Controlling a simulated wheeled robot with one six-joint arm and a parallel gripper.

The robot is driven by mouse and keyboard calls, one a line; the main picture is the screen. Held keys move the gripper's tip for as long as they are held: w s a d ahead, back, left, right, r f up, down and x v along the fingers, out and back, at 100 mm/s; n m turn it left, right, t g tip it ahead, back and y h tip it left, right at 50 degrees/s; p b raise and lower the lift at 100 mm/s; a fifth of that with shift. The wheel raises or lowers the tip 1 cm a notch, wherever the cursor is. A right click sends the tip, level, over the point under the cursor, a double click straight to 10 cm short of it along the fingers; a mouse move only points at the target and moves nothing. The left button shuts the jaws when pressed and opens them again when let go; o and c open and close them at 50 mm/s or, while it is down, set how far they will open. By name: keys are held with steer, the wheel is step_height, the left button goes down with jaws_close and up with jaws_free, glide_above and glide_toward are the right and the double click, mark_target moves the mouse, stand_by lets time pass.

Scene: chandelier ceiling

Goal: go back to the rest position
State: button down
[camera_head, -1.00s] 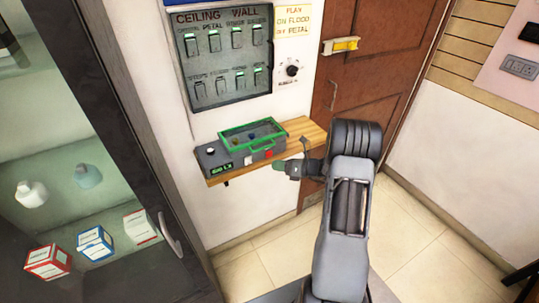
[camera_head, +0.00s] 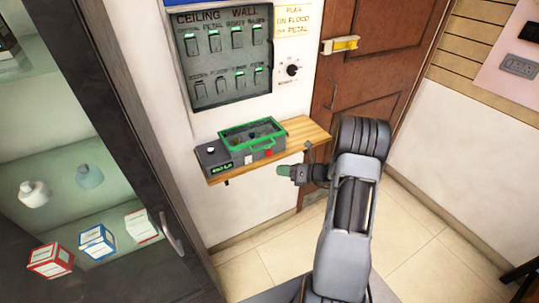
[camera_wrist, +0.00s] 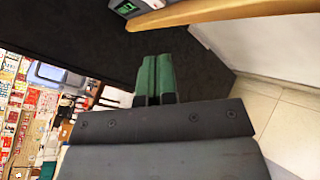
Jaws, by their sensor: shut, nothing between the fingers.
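My gripper (camera_head: 284,170) is in front of the wooden shelf in the head view, a little below and right of the grey device on it. In the wrist view my gripper (camera_wrist: 155,60) shows its two green fingers side by side, shut and empty. The grey device (camera_head: 228,163) has a green-rimmed clear lid, a red button and a small green display; its corner also shows at the top of the wrist view (camera_wrist: 124,6). My arm reaches up from the bottom of the head view. No object touches the fingers.
The wooden shelf (camera_head: 305,133) juts from the wall under the switch panel (camera_head: 224,60). A brown door (camera_head: 372,60) stands behind my arm. A glass cabinet (camera_head: 85,130) with bulbs and boxes is at the left. Tiled floor (camera_head: 420,235) is clear at the right.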

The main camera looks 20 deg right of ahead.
stand_by(0.3)
steer(key=s+a+n+g+h, duration=0.45)
steer(key=s+n+g, duration=0.65)
steer(key=n, duration=0.6)
steer(key=s+a+r+n+t+h, duration=0.2)
steer(key=s+a+r+n+h, duration=0.1)
steer(key=r+n, duration=0.4)
steer(key=s+a+r+n+t+h, duration=0.3)
steer(key=s+r+n+h, duration=0.2)
steer(key=r+n, duration=0.3)
steer(key=shift+s+a+r+n, duration=0.25)
steer(key=shift+s+a+n, duration=0.1)
steer(key=shift+s+n, duration=0.15)
steer(key=shift+h, duration=0.25)
